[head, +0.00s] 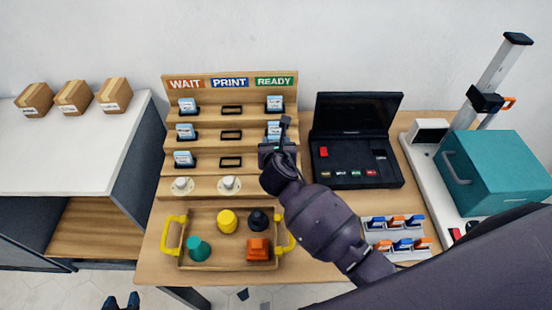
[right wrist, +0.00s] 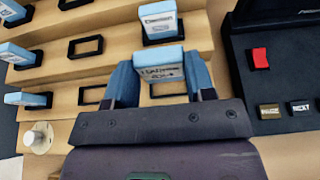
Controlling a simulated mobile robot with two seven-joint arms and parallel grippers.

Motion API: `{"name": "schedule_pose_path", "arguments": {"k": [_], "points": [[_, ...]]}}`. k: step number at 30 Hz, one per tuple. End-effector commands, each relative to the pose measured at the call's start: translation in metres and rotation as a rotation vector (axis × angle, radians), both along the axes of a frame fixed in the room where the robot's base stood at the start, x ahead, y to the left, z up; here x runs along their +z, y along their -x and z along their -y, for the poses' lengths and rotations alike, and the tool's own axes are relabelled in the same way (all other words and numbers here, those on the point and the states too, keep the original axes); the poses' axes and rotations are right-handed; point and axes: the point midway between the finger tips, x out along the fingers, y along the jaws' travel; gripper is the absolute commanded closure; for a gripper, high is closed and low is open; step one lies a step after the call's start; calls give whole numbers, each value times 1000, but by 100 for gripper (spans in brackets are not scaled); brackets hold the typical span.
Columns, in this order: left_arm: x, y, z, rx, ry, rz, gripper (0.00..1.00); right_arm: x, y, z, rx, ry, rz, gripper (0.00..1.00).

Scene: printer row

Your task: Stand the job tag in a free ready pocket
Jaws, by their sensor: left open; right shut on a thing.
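The job tag (right wrist: 160,62), a white lettered plate with blue edges, is held between the fingers of my right gripper (right wrist: 160,80). In the head view that gripper (head: 278,146) is at the lower part of the READY column and mostly hides the tag. In the right wrist view the bottom READY pocket (right wrist: 168,89), a black frame, looks empty just below and behind the held tag; the two look apart. Another tag (right wrist: 160,20) stands in the middle READY pocket, and one (head: 274,103) in the top. My left gripper (head: 122,302) is open and empty at the bottom edge.
The stepped wooden rack (head: 205,145) has tags in all WAIT pockets and empty PRINT pockets. A yellow-handled tray (head: 226,262) with coloured pieces is in front.

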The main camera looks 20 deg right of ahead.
Motion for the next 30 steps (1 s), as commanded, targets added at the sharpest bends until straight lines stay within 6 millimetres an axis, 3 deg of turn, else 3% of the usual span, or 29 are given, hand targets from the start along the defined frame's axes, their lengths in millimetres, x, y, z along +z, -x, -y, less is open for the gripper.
{"name": "schedule_pose_path", "arguments": {"k": [8,16,29,30], "points": [[-9,5,-1,2,0,-13,57,-18,0,0,-1,0,0,72],[-24,8,-1,1,0,-25,57,-54,0,0,-1,0,-3,72],[-23,5,0,-1,0,-18,57,-57,0,0,0,0,0,72],[-22,5,0,-1,0,-18,57,-57,0,0,0,0,0,47]]}}
